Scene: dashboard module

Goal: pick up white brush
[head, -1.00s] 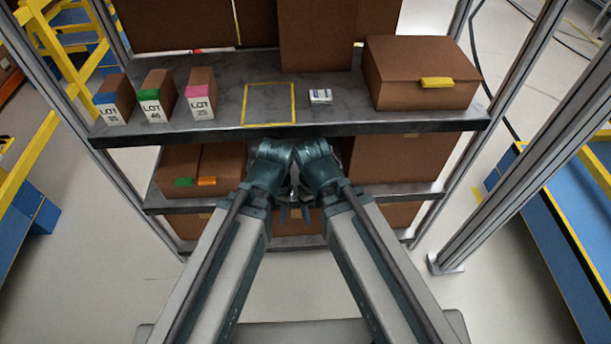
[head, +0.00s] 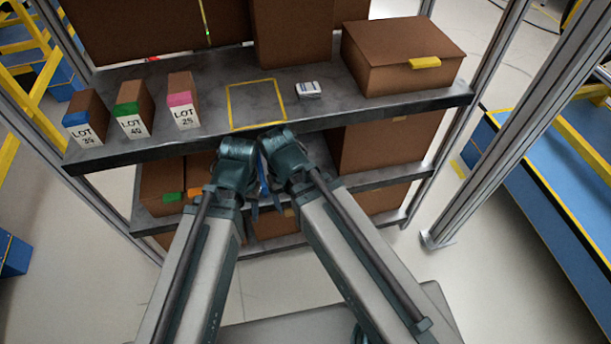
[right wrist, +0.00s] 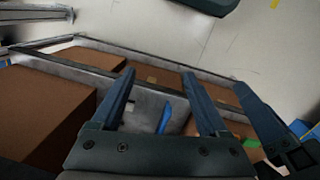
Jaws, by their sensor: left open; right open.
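No object in view can be clearly recognised as a white brush. A small white item with dark markings (head: 308,90) lies on the upper shelf, right of the yellow outlined square; it is too small to identify. My left gripper (head: 256,202) hangs low in front of the shelf, mostly hidden by the arm links, and is open. In the right wrist view my right gripper (right wrist: 157,77) is open, with nothing between its fingertips. Both grippers are close together, below the upper shelf's front edge and apart from the white item.
The upper shelf (head: 340,118) carries three small lot-marked boxes (head: 132,108) at left and a brown box with a yellow tab (head: 405,58) at right. The yellow outlined square (head: 256,104) is empty. Brown boxes fill lower shelves. Metal posts stand at the sides.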

